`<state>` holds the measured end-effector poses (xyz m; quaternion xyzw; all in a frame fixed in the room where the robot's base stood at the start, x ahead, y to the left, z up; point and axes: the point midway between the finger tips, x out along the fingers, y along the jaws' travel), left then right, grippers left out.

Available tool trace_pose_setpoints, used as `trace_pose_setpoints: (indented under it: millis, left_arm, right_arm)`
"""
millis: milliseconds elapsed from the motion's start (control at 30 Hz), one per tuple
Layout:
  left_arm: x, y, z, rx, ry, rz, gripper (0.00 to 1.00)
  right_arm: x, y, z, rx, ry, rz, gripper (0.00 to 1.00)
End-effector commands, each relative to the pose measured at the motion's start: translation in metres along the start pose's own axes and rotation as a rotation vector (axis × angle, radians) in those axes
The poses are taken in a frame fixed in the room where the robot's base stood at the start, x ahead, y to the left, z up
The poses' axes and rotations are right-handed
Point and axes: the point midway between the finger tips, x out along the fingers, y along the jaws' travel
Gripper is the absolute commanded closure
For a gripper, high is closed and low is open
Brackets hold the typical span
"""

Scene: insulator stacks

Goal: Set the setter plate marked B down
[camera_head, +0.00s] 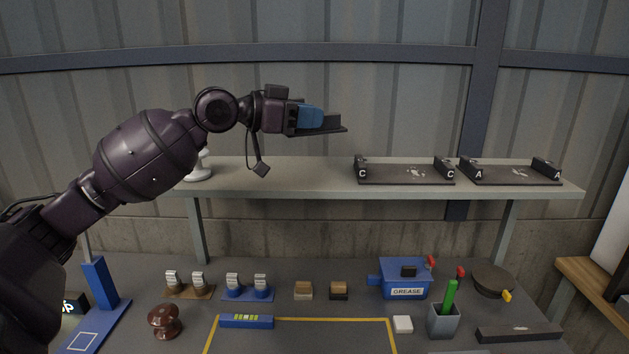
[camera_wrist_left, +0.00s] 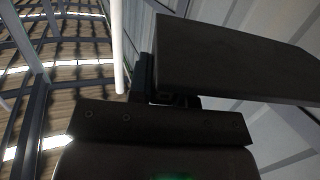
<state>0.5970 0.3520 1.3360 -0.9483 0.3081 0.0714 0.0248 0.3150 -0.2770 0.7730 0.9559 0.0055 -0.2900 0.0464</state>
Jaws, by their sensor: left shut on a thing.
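My left gripper (camera_head: 312,117) is raised above the shelf, shut on a dark flat plate (camera_head: 332,128). The plate juts out to the right past the blue fingers and is clear of the shelf top. No letter on it can be read, so I cannot confirm the B mark; much of it is hidden by the gripper. In the left wrist view the held plate (camera_wrist_left: 235,62) shows as a broad dark slab. Setter plate C (camera_head: 405,174) and setter plate A (camera_head: 510,175) lie on the right half of the shelf. My right gripper is not in view.
The shelf (camera_head: 290,175) is bare left of plate C, with a white object (camera_head: 200,172) at its left end. Below, the bench holds insulators, a grease box (camera_head: 405,279), a grey cup (camera_head: 444,320) and a yellow-outlined area (camera_head: 310,338).

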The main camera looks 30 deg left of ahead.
Motion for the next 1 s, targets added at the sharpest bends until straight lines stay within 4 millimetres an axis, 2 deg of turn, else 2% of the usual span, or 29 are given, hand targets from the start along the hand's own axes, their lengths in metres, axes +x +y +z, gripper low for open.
trace_pose_setpoints:
  millis: [200,333,667,900,1000]
  left_arm:
    - [0.006,0.000,0.045,-0.001,0.001,-0.001,1.00]
    - [0.010,0.000,0.067,0.000,0.002,-0.001,1.00]
    - [0.013,0.000,0.087,0.004,0.004,-0.001,1.00]
    - [0.018,0.001,0.117,0.000,0.002,-0.001,1.00]
    - [0.019,0.001,0.124,0.004,0.004,-0.001,1.00]
  right_arm:
    - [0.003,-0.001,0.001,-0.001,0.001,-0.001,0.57]
    - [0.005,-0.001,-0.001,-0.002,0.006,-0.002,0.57]
    - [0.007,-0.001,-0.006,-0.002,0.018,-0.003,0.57]
    - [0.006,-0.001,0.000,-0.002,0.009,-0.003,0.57]
    - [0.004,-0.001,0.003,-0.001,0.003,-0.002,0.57]
